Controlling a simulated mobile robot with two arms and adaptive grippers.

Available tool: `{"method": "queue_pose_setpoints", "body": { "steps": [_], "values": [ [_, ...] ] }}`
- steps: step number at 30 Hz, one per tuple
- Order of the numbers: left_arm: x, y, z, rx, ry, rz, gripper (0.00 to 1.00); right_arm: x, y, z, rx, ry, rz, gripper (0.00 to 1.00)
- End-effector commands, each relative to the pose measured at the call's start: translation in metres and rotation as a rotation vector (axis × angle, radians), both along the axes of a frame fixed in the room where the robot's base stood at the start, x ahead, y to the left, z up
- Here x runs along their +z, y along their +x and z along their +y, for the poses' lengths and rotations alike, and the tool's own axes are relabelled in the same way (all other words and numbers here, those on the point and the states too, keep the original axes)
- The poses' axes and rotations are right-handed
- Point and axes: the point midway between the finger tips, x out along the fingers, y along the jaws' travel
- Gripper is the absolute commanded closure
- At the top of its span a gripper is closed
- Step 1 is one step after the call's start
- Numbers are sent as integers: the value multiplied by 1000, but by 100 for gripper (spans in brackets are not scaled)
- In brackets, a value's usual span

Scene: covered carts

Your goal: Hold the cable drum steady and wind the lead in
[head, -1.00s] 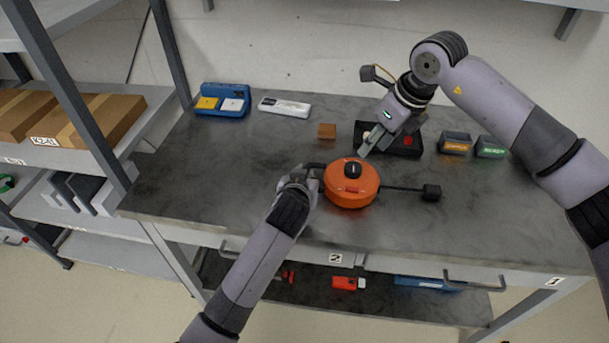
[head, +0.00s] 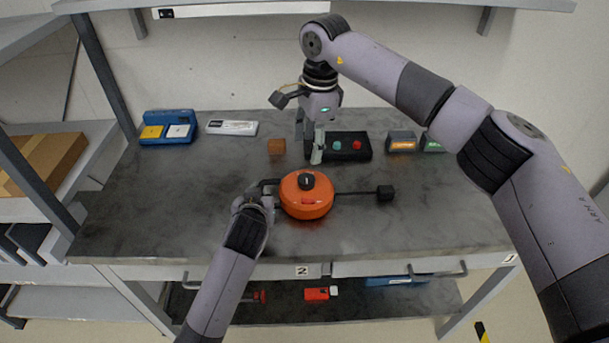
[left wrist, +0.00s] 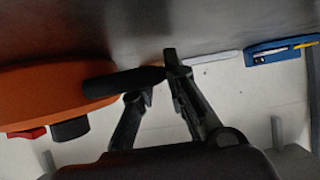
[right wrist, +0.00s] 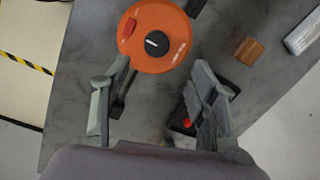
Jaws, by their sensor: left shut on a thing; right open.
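The orange cable drum (head: 306,203) stands on the grey worktop with a black knob (head: 307,181) on top. Its black lead (head: 355,193) runs out to the right and ends in a black block-shaped plug (head: 385,193). My left gripper (head: 264,195) is shut on the drum's black side handle (left wrist: 125,81). My right gripper (head: 316,152) is open and empty, above the worktop just behind the drum. In the right wrist view the drum (right wrist: 160,58) lies beyond its spread fingers (right wrist: 160,82), apart from them.
A brown block (head: 276,146), a white case (head: 231,128), a blue holder (head: 168,136) and small labelled bins (head: 401,142) line the back. The front worktop is clear.

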Motion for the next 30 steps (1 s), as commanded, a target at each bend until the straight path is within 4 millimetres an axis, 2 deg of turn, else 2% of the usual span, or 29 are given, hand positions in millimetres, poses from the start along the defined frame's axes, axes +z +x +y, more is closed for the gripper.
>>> {"method": "queue_pose_setpoints", "body": {
  "steps": [6, 14, 20, 30],
  "values": [
    [0, 0, 0, 0, 0, 1, 100, 11, 3, 7, 339, -79, 19, 46],
    [-1, 0, 0, 1, 0, 1, 100, 14, 3, 9, 501, -109, 33, 46],
    [-1, 0, 0, 1, 0, 1, 100, -13, 2, 9, 508, -107, 37, 46],
    [0, 0, 0, 1, 0, 1, 100, -79, 2, 9, 504, -108, 36, 46]
  ]
}}
